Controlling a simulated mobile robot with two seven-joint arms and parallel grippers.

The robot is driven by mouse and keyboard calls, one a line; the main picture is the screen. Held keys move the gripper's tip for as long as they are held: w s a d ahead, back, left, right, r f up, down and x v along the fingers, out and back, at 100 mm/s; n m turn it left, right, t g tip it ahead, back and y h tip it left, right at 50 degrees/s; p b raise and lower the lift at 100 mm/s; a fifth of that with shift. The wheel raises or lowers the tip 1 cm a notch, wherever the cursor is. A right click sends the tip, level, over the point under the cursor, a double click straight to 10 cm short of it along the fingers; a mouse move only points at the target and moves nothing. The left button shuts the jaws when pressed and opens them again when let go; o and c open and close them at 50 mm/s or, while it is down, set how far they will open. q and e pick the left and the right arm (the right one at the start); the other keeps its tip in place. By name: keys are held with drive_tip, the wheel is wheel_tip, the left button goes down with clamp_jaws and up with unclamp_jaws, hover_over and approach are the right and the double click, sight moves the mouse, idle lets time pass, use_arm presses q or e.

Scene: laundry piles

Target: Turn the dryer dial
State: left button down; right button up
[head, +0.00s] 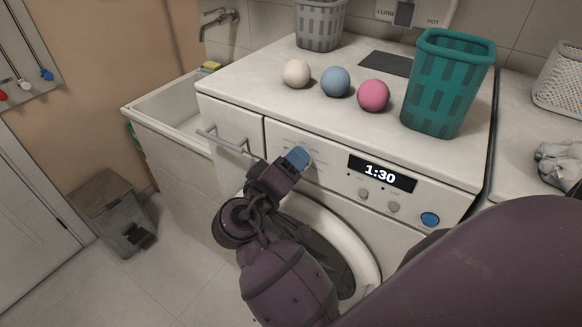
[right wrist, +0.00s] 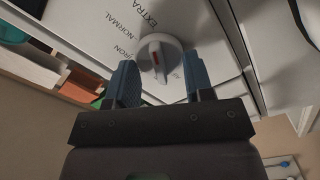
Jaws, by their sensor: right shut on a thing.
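The dryer (head: 335,174) is white, with a round door below and a display (head: 382,174) reading 1:30. Its dial (right wrist: 171,46) is white with a raised ridge and a red mark, and shows in the right wrist view. The words EXTRA, NORMAL and IRON are printed around it. My right gripper (head: 299,158) is at the upper left of the control panel and hides the dial in the head view. In the right wrist view its two blue fingers (right wrist: 158,68) are shut on the dial, one on each side. My left gripper is not in view.
Three balls, white (head: 296,73), blue (head: 335,82) and pink (head: 373,95), sit on top near a teal basket (head: 447,84). A drawer handle (head: 222,140) sticks out left of my gripper. Small buttons and a blue button (head: 430,219) are to the right.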

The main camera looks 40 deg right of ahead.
idle(0.4)
drive_tip(key=o, duration=0.9)
